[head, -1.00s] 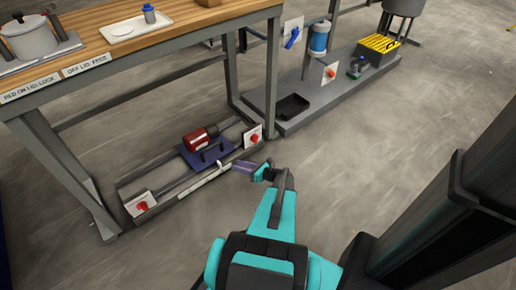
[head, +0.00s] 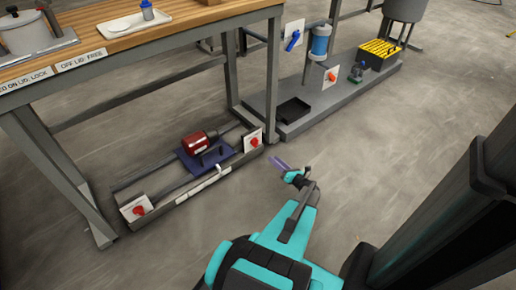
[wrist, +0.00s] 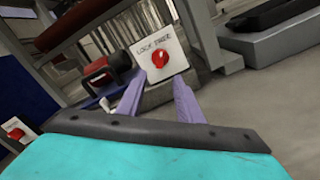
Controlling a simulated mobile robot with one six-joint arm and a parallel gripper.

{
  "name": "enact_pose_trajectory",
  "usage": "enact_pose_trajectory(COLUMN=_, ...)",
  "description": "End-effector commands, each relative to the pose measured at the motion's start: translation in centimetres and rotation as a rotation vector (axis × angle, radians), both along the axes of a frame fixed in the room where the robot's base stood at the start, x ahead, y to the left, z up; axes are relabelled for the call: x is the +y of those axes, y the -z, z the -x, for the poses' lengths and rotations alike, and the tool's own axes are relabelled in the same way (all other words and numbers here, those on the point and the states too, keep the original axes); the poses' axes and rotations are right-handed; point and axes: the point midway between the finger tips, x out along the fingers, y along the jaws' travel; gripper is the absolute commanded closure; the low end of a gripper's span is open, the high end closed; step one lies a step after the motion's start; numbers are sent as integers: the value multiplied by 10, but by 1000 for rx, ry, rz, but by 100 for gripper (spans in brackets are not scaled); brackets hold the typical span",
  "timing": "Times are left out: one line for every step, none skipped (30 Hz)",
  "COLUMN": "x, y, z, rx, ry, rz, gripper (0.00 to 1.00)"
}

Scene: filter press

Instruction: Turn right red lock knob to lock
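The right red lock knob (head: 254,142) sits on a white square plate (head: 247,132) at the right end of the low rail unit under the table. In the wrist view the knob (wrist: 160,60) shows just beyond and between my two purple fingers, on a tilted white plate (wrist: 172,54) with dark lettering. My gripper (head: 277,163) is open and empty, a short way to the right of and in front of the knob, apart from it. A second red knob (head: 139,211) is on a plate at the rail's left end.
A red cylinder (head: 194,141) rests on a blue carriage (head: 208,155) between the rails. A grey platform (head: 310,116) with a black tray (head: 293,110) and another red knob (head: 332,76) stands behind. A table leg (head: 232,75) rises near the right plate. Floor in front is clear.

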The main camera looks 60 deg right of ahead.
Motion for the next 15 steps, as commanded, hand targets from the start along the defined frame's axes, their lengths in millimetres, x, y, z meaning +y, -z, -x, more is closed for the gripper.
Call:
enact_pose_trajectory(x=-1, y=0, z=-2, rx=-1, ry=-1, rz=0, gripper=67)
enact_pose_trajectory(x=-1, y=1, z=-3, rx=-1, ry=-1, rz=0, gripper=67)
enact_pose_trajectory(x=-2, y=1, z=-5, rx=-1, ry=-1, rz=0, gripper=67)
enact_pose_trajectory(x=-2, y=1, z=-7, rx=0, ry=-1, rz=1, gripper=67)
enact_pose_trajectory(x=-3, y=1, z=-9, rx=-1, ry=-2, rz=1, gripper=67)
enact_pose_trajectory(x=-4, y=1, z=-12, rx=-1, ry=-2, rz=1, gripper=67)
enact_pose_trajectory(x=-5, y=1, z=-15, rx=-1, ry=-2, rz=1, gripper=67)
enact_pose_trajectory(x=-6, y=2, z=-18, rx=-1, ry=-2, rz=1, gripper=67)
enact_pose_trajectory(x=-8, y=2, z=-23, rx=0, ry=-2, rz=1, gripper=67)
enact_pose_trajectory(x=-9, y=2, z=-27, rx=0, ry=-2, rz=1, gripper=67)
enact_pose_trajectory(x=-10, y=2, z=-31, rx=0, ry=-2, rz=2, gripper=67)
enact_pose_trajectory(x=-12, y=2, z=-36, rx=0, ry=-2, rz=2, gripper=67)
enact_pose_trajectory(x=-13, y=2, z=-39, rx=0, ry=-2, rz=2, gripper=67)
enact_pose_trajectory(x=-15, y=2, z=-44, rx=0, ry=-2, rz=2, gripper=67)
enact_pose_trajectory(x=-16, y=2, z=-49, rx=0, ry=-2, rz=2, gripper=67)
